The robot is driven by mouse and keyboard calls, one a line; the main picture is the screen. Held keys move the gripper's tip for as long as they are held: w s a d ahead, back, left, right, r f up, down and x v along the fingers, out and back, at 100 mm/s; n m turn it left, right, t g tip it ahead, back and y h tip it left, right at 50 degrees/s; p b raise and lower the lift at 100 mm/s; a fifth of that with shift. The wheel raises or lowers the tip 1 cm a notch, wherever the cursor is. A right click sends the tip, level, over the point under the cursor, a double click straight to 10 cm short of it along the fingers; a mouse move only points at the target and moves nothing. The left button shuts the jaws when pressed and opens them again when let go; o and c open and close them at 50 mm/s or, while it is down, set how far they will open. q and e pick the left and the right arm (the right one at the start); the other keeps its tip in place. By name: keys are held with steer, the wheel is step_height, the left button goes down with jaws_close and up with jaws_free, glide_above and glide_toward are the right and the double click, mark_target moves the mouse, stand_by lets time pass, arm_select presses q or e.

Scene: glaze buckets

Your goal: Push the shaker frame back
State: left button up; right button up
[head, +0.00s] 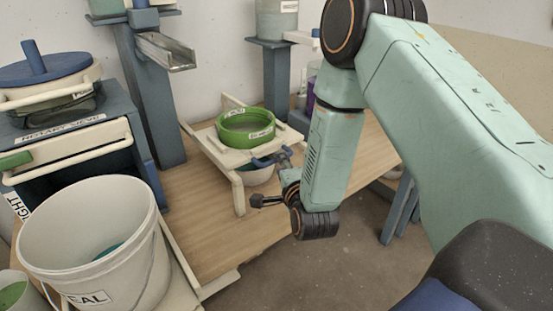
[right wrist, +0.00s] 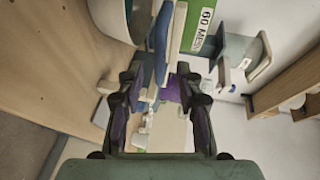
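The shaker frame (head: 238,180) is a cream frame standing on the wooden bench. A green sieve (head: 246,128) sits in it, and a pale bowl (head: 256,174) shows under it. A blue handle (head: 270,159) is at the frame's front right; a blue bar also shows in the right wrist view (right wrist: 160,40). The sieve's green side (right wrist: 195,25) there reads 60 MES. My right gripper (head: 270,178) is at the handle end of the frame. Its fingers (right wrist: 158,75) are spread, with the blue bar ahead of the gap; contact is unclear. My left gripper is out of view.
A large white bucket (head: 90,240) stands at front left, beside a blue cabinet (head: 75,145) with a drawer. A blue post with a metal chute (head: 165,50) rises behind. Bare bench (head: 205,235) lies in front of the frame.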

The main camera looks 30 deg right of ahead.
steer(key=x, duration=0.4)
steer(key=shift+w+a, duration=0.1)
steer(key=shift+w, duration=0.1)
steer(key=shift+d+f, duration=0.1)
steer(key=shift+d, duration=0.1)
steer(key=shift+a, duration=0.15)
steer(key=c, duration=0.6)
jaws_close()
